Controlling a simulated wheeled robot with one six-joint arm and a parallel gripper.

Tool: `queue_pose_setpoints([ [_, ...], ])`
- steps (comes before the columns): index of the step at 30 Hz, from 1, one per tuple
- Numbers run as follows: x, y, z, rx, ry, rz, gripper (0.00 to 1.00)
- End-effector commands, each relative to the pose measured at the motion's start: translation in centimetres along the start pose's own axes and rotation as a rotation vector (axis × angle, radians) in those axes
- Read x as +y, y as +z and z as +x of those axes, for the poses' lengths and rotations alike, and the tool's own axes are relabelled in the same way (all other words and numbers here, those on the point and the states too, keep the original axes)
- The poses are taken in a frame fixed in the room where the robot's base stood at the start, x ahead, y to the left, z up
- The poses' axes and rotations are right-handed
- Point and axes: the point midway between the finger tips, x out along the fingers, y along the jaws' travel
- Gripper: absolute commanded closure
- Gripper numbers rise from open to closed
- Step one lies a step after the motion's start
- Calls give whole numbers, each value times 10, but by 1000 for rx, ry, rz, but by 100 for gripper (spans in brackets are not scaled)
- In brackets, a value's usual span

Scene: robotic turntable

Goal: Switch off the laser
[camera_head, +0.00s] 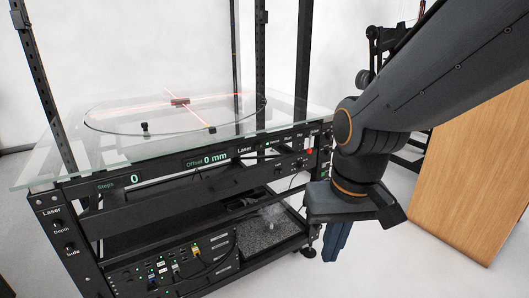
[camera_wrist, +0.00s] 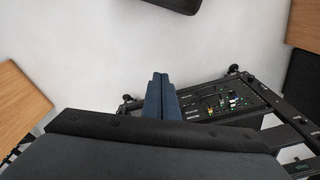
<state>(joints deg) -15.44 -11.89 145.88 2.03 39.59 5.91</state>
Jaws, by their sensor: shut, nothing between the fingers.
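Red laser lines (camera_head: 187,108) cross on the round glass turntable (camera_head: 110,126), so the laser is on. My gripper (camera_head: 336,256) hangs with its blue fingers pointing down, right of the rig and below the panel's right end, apart from the panel. In the wrist view the blue fingers (camera_wrist: 160,78) lie together, shut and empty. The laser control cannot be made out in the wrist view.
A red button (camera_head: 309,152) and small knobs sit at the panel's right. A lower rack of cabled electronics (camera_head: 180,265) shows below. Wooden furniture (camera_head: 475,180) stands at right. Clear floor (camera_head: 375,270) lies around my gripper.

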Motion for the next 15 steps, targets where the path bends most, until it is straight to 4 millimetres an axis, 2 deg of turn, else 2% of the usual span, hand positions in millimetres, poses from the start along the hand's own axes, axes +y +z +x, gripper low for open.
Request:
queue_pose_setpoints([
  [3, 11, -53, 21, 141, 13, 126, 100],
  [8, 22, -138, 44, 390, -45, 318, 100],
  [12, 22, -203, 56, 586, -178, 467, 100],
  [15, 16, -240, 61, 698, -321, 565, 100],
])
